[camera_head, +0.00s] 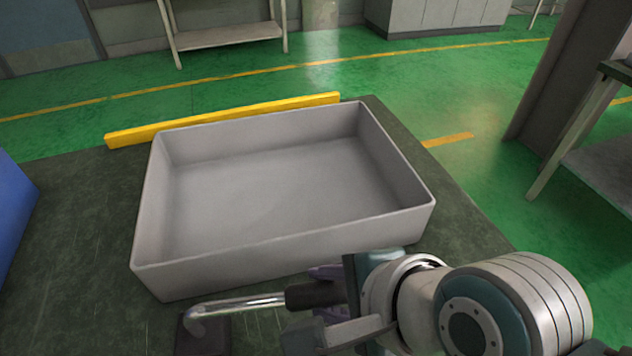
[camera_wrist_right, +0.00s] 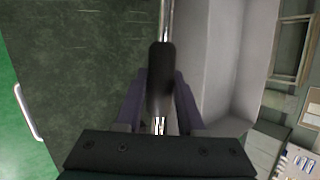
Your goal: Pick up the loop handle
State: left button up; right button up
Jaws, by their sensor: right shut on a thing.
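The loop handle (camera_head: 240,303) is a shiny metal rod with a bent, hooked end at the left and a black grip. It lies in front of the grey bin in the head view. My right gripper (camera_head: 322,292) is shut on the black grip. In the right wrist view the black grip (camera_wrist_right: 161,75) sits between the two purple fingers, with metal rod showing beyond and behind it. The hooked end is over a small dark block (camera_head: 203,336); I cannot tell if they touch. My left gripper is not in view.
A large empty grey bin (camera_head: 285,252) stands on the dark table (camera_head: 85,225), just beyond the handle. A yellow bar (camera_head: 225,118) lies behind the bin. A blue object (camera_head: 14,215) is at the left edge. The table left of the bin is clear.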

grip_shut()
dwell(0.8)
